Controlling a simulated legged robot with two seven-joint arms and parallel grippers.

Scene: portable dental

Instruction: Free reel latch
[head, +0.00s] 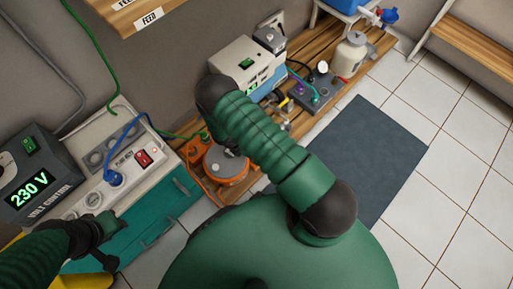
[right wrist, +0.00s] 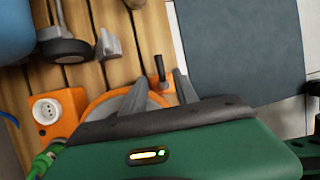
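The orange cable reel (head: 226,168) stands on the wooden slatted bench beside the teal cabinet. In the right wrist view its orange rim (right wrist: 97,109) shows behind my gripper. A small dark upright latch lever (right wrist: 160,69) stands on an orange block at its edge. My right gripper (right wrist: 160,78) is open, with the lever between and slightly beyond its grey fingertips; contact is not clear.
A socket strip (head: 128,160) with a blue plug and red switch tops the teal cabinet (head: 165,208). A 230 V control box (head: 32,182) is at left. An orange socket (right wrist: 47,110) sits beside the reel. Bench devices stand further back. A dark mat (head: 375,150) lies on clear floor.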

